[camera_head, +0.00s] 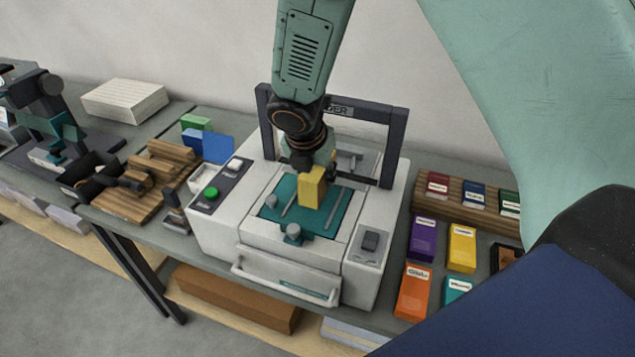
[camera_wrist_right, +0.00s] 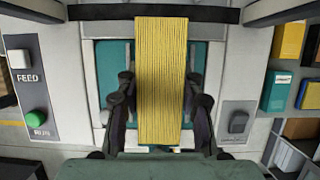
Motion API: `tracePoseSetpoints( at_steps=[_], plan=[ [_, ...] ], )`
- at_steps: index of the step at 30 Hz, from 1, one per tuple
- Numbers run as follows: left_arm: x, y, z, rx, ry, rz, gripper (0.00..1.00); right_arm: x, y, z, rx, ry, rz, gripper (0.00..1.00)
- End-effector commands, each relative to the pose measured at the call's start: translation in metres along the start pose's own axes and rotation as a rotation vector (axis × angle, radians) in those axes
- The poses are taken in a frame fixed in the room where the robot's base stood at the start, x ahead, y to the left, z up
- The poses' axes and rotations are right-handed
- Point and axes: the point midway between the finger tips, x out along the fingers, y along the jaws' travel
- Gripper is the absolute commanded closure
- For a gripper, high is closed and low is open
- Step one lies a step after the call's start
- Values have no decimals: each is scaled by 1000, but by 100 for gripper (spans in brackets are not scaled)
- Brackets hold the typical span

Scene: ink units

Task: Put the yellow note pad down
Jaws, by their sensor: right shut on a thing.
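The yellow note pad (camera_head: 312,187) is a small block in my right gripper (camera_head: 308,168). In the head view it hangs over the teal bed of the white machine (camera_head: 220,225). In the right wrist view the pad (camera_wrist_right: 160,80) stands between the two dark fingers of the gripper (camera_wrist_right: 160,110), which are shut on it, with its striped yellow side to the camera. The teal bed (camera_wrist_right: 110,72) shows behind it. I cannot tell whether the pad touches the bed. My left gripper is not identifiable in these views.
The machine has a dark frame (camera_head: 396,145) over its bed, a green button (camera_head: 211,194) at left and a handle (camera_head: 285,285) in front. Coloured boxes, such as a purple one (camera_head: 422,238) and an orange one (camera_head: 413,292), lie at right. Wooden blocks (camera_head: 150,180) stand at left.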

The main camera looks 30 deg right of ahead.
Motion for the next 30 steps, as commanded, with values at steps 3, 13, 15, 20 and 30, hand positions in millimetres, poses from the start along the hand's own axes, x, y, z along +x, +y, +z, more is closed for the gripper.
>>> tracePoseSetpoints(
  at_steps=[3, 13, 15, 20, 30],
  plan=[
    [9, 0, 0, 0, -1, 0, 60, 16, 0, -7, -1, 0, -1, 100],
    [9, 0, 0, 0, -1, 0, 60, 17, 0, -7, 0, -1, 0, 100],
    [10, 0, 0, 0, -1, 0, 60, 19, 0, -8, 0, 0, 0, 100],
    [10, 0, 0, 0, -1, 0, 60, 19, 0, -8, 0, 0, 0, 50],
    [10, 0, 0, 0, -1, 0, 60, 19, 0, -8, 0, 0, 0, 40]
  ],
)
